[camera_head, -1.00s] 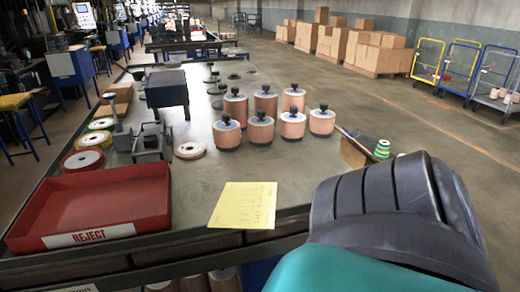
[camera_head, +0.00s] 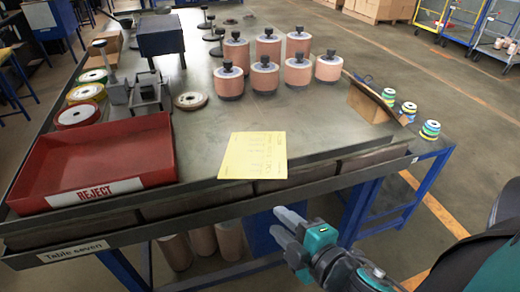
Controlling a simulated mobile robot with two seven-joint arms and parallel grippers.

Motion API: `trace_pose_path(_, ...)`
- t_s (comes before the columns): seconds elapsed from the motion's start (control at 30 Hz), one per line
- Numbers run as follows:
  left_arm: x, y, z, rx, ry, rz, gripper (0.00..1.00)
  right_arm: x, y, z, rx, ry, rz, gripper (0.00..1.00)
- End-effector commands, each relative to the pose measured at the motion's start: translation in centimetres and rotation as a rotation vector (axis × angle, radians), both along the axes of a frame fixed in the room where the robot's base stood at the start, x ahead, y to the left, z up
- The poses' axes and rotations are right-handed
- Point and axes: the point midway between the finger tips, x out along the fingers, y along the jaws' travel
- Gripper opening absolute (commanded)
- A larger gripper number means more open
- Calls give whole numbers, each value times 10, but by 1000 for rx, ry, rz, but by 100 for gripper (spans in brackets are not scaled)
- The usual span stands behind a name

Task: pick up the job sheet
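The job sheet (camera_head: 253,156) is a yellow page with faint writing. It lies flat on the grey table (camera_head: 300,115) near its front edge, right of the red reject tray (camera_head: 100,160). My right gripper (camera_head: 284,222) is in front of the table and below the sheet in the picture, apart from it. Its grey fingers point up and left; whether they are parted is hard to tell from this angle. Nothing shows held in it. My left gripper is not in view.
Several copper-coloured cylinders with black knobs (camera_head: 264,76) stand behind the sheet. Flap discs (camera_head: 77,114) and small metal fixtures are at the left. A cardboard box (camera_head: 368,103) and several striped stacks (camera_head: 430,130) are at the right. The tabletop around the sheet is clear.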

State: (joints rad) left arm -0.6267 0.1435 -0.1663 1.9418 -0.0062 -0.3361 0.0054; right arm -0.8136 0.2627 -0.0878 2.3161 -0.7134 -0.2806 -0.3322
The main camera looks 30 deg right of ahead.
Motion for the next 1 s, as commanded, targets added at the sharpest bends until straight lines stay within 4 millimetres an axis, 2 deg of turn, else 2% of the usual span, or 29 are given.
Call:
trace_pose_path(0.1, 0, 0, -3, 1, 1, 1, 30, -3, -2, 30, -199, -81, 53, 34)
trace_pose_path(0.27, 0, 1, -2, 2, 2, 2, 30, 0, -3, 47, -313, -126, 77, 34)
trace_pose_path(0.7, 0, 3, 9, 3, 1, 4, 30, 55, -1, 40, -318, -129, 77, 34)
trace_pose_path(1.0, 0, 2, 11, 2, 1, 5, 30, 74, 0, 35, -316, -127, 76, 34)
